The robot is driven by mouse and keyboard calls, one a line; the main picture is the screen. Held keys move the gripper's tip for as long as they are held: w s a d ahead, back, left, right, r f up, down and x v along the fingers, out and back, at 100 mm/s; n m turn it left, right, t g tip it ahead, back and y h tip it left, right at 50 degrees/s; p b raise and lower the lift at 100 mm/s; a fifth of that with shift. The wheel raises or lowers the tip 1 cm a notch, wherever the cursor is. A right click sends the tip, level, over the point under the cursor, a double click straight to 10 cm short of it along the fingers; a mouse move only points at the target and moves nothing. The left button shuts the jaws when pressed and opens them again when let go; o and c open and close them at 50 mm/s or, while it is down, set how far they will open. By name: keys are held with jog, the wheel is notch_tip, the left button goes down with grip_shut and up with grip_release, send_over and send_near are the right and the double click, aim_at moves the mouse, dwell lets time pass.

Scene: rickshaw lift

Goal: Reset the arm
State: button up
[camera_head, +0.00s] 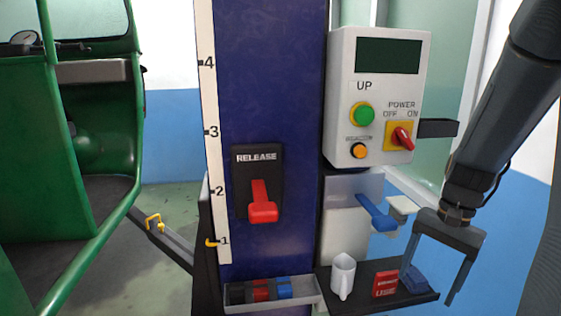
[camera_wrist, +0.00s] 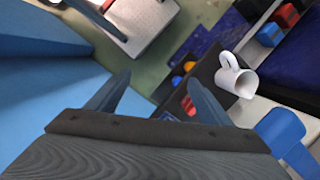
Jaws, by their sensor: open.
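My gripper (camera_head: 434,268) hangs at the lower right in the head view, pointing down, with its two fingers spread and nothing between them. It is close to the right end of a small dark shelf (camera_head: 362,299). In the wrist view my gripper (camera_wrist: 158,90) shows both fingers apart at the bottom, with floor and shelf beyond them. The control box (camera_head: 376,95) stands up and to the left of my gripper. Its red power knob (camera_head: 402,138) sits on a yellow plate marked OFF and ON. Its screen (camera_head: 388,56) is dark.
A blue column (camera_head: 270,60) carries a red release lever (camera_head: 262,205). A white mug (camera_head: 343,276) and a red box (camera_head: 385,284) stand on the shelf. A blue lever (camera_head: 376,213) juts out above it. A tray (camera_head: 272,293) holds coloured items. A green rickshaw (camera_head: 105,215) stands left.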

jog(key=s+a+f+n+h+b, duration=0.1)
jog(key=a+f+n+b, duration=0.1)
jog(key=a+n, duration=0.3)
jog(key=s+a+f+n+t+h+b, duration=0.1)
jog(key=a+f+n+b, duration=0.2)
jog(key=a, duration=0.9)
notch_tip(320, 180, down, 2)
jog(key=n, duration=0.2)
jog(key=shift+s+n+t, duration=0.3)
jog(key=shift+s+n, duration=0.1)
jog(key=shift+f, duration=0.1)
